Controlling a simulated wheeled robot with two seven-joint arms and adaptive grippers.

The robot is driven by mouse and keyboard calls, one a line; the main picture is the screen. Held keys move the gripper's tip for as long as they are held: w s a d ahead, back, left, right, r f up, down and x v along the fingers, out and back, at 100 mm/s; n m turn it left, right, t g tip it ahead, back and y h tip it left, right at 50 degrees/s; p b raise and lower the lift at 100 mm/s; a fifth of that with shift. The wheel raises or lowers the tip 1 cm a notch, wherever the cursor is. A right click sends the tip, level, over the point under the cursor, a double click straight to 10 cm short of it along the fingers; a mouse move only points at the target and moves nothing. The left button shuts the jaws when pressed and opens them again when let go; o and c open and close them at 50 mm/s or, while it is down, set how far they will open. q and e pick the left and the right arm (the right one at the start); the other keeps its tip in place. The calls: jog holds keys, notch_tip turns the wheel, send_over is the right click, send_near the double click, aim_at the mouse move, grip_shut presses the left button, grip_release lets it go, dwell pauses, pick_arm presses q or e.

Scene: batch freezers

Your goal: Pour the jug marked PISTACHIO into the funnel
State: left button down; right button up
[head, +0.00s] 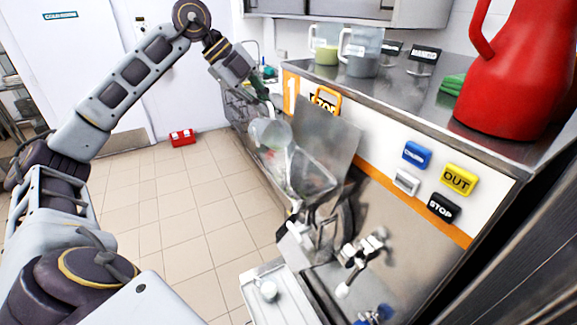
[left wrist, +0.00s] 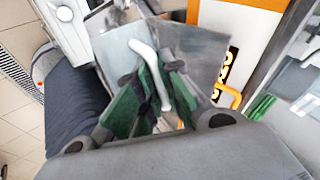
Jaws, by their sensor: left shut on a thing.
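My left gripper (head: 262,100) is shut on the pale handle of a clear, greyish jug (head: 268,132). In the left wrist view the green finger pads (left wrist: 150,90) close around the white handle (left wrist: 150,68). The jug is tilted above the open metal funnel (head: 318,172) on the machine front. A pale streak shows between jug and funnel; I cannot tell whether it is liquid or an edge. No marking can be read on the held jug. My right gripper is in neither view.
On the steel top stand a jug with green contents (head: 326,48), a jug with grey contents (head: 361,58), a MANGO card (head: 425,54) and a large red jug (head: 515,75). A raised metal plate (head: 328,135) stands behind the funnel. Taps (head: 362,255) sit below.

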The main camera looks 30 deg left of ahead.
pick_arm(q)
jog(key=shift+w+a, duration=0.2)
jog(key=shift+a, duration=0.25)
jog(key=shift+w+a+r+n+g+h+p, duration=0.1)
jog(key=shift+w+a+n+g+h+p, duration=0.15)
jog(key=shift+a+h, duration=0.35)
jog(key=shift+w+a+r+n+g+h+p, duration=0.15)
jog(key=shift+a+n+g+h+p, duration=0.1)
jog(key=shift+h, duration=0.55)
jog(key=shift+w+a+f+n+h+p, duration=0.1)
jog(key=shift+w+a+n+h+p, duration=0.15)
jog(key=shift+h, duration=0.25)
jog(key=shift+w+a+n+h+p, duration=0.1)
jog(key=shift+a+n+h+p, duration=0.05)
jog(key=shift+a+h, duration=0.3)
jog(key=w+a+f+n+h+p, duration=0.1)
jog(key=w+a+f+n+h, duration=0.2)
jog(key=a+h, duration=0.3)
jog(key=shift+a+f+n+h+p, duration=0.25)
jog(key=shift+f+n+h+p, duration=0.1)
jog(key=shift+f+n+h, duration=0.45)
jog(key=shift+w+f, duration=0.1)
jog(key=shift+w, duration=0.15)
